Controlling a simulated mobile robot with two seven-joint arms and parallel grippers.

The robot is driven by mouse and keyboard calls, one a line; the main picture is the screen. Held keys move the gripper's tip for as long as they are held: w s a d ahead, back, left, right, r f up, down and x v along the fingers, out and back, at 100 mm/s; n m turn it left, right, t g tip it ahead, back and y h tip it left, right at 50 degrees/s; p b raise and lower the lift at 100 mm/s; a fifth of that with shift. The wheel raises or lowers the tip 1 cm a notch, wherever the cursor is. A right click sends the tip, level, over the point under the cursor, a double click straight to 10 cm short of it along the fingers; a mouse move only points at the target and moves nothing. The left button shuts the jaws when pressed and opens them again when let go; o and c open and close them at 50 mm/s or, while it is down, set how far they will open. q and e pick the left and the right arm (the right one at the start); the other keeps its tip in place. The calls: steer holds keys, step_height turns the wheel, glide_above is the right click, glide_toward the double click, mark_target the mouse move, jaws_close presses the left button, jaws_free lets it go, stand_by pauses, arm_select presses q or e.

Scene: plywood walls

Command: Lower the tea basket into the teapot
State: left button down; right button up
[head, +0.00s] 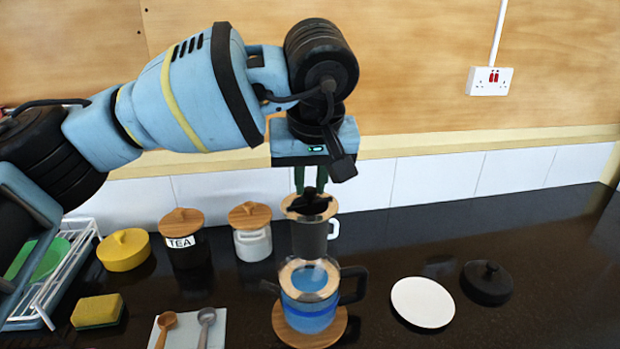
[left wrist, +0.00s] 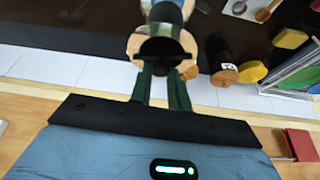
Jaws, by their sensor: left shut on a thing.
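The tea basket (head: 309,240) is a dark cylinder with a pale wooden rim and a black handle bar across its top. My left gripper (head: 310,186) is shut on that bar, pointing down, and holds the basket upright. The glass teapot (head: 308,312), with a blue band, a wooden-coloured rim and a dark handle, stands on a round wooden coaster (head: 331,333). The basket hangs over the teapot's opening, its bottom close to the rim; I cannot tell whether it has entered. In the left wrist view the basket (left wrist: 164,14) extends away from my green fingers (left wrist: 160,84) and hides much of the teapot.
A white handle (head: 334,229) shows behind the basket. A TEA jar (head: 187,254), a white jar (head: 253,244) and a yellow pot (head: 124,252) stand left. Spoons (head: 206,318), a sponge (head: 97,312) and a rack are nearer. A white disc (head: 422,303) and black lid (head: 487,284) lie right.

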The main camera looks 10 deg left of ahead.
mark_target(311, 202)
arm_select(q)
steer(key=shift+w+r, duration=0.1)
steer(key=shift+w, duration=0.05)
arm_select(e)
steer(key=shift+w, duration=0.15)
steer(key=shift+d, duration=0.1)
